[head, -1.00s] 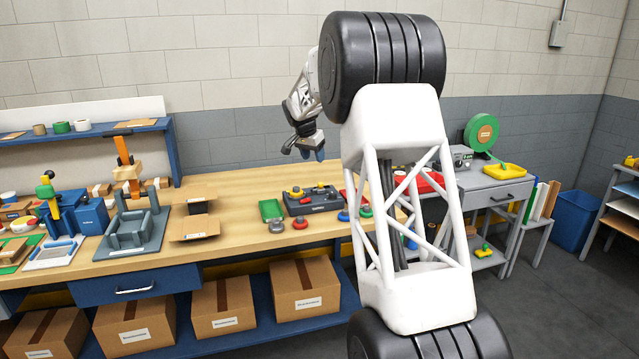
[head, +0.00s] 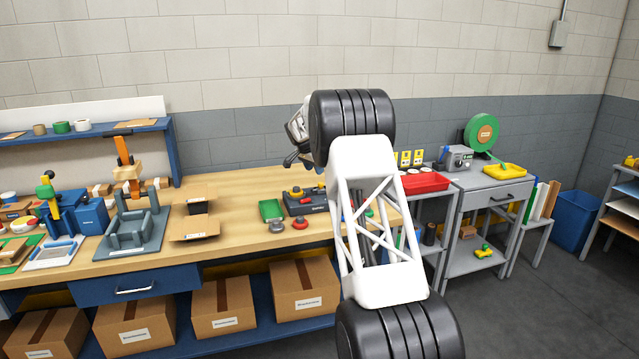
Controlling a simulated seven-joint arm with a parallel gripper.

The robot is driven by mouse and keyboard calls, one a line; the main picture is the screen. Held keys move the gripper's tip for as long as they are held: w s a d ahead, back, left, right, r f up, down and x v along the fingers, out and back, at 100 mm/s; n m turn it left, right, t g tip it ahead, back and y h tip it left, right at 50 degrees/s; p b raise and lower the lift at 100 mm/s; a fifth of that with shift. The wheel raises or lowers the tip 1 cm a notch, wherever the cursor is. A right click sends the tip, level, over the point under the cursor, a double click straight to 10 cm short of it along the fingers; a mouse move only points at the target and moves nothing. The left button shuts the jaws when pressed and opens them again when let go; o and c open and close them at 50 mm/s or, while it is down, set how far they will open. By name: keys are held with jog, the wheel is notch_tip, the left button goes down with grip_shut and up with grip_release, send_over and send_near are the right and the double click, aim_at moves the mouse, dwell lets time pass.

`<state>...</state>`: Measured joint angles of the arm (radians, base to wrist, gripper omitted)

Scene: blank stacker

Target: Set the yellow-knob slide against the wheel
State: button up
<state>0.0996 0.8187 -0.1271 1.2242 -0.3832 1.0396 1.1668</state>
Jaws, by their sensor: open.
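A dark grey device (head: 318,203) on the wooden bench carries small yellow parts, one of them a yellow knob (head: 297,191) at its left end. Its right side is hidden behind my arm, and the slide is too small to make out. I cannot pick out the wheel on this device. My gripper (head: 308,162) is above and behind the device, partly hidden by my arm. It is open, apart from the device, and I see nothing held in it.
A green tray (head: 271,210) and red and grey round pieces (head: 299,223) lie by the device. Open cardboard boxes (head: 194,227) and a grey press (head: 137,230) stand to the left. A red tray (head: 424,183) and a green disc (head: 483,133) are at the right.

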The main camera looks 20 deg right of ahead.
aim_at(320, 183)
jog(key=shift+f, duration=0.1)
jog(key=shift+x, duration=3.8)
